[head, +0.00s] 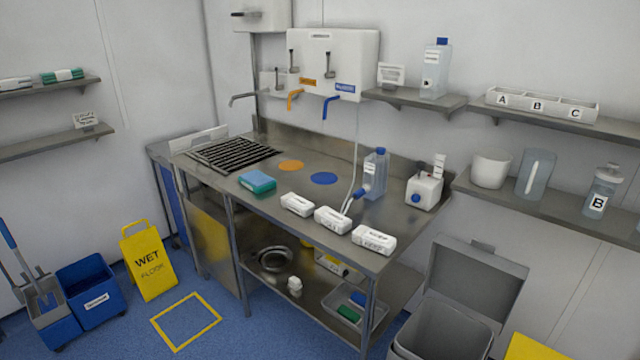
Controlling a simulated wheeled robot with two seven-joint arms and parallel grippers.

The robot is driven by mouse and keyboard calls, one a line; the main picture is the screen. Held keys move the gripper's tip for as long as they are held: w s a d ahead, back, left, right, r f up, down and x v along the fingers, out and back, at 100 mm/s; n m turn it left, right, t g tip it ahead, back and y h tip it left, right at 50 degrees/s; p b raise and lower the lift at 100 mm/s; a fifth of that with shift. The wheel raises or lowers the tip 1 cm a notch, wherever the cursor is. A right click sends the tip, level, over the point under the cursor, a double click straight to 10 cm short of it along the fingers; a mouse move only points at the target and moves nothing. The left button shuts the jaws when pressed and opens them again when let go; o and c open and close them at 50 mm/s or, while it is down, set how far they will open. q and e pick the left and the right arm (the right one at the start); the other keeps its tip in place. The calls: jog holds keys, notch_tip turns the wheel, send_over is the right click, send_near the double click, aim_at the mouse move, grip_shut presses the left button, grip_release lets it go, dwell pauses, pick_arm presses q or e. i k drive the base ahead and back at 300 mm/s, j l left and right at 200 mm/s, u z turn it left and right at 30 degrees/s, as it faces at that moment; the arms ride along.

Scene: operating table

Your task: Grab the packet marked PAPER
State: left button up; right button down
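Three white packets lie in a row along the front right edge of the steel table (225,178): a left packet (297,205), a middle packet (332,220) and a right packet (373,240). Each has small dark print on it, too small to read, so I cannot tell which is marked PAPER. A thin pale tube comes down near the middle packet. Neither of my grippers is in view.
A blue-green sponge (257,182) lies left of the packets. Behind them stand a blue-capped bottle (376,175) and a white canister (424,191). An open grey bin (445,325) stands on the floor at right. A yellow wet-floor sign (148,262) stands at left.

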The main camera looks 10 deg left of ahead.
aim_at(299, 205)
jog(key=i+j, duration=0.3)
jog(key=i+j+z, duration=0.15)
jog(key=i+j, duration=0.15)
jog(key=j, duration=0.15)
jog(key=i+j, duration=0.25)
jog(key=j, duration=0.15)
jog(key=i+j+z, duration=0.15)
jog(key=i+j, duration=0.4)
jog(key=j, duration=0.25)
jog(key=i+j+z, duration=0.15)
jog(key=j, duration=0.3)
jog(key=i+j, duration=0.35)
jog(key=i+j+z, duration=0.15)
jog(key=j, duration=0.4)
jog(key=i, duration=0.05)
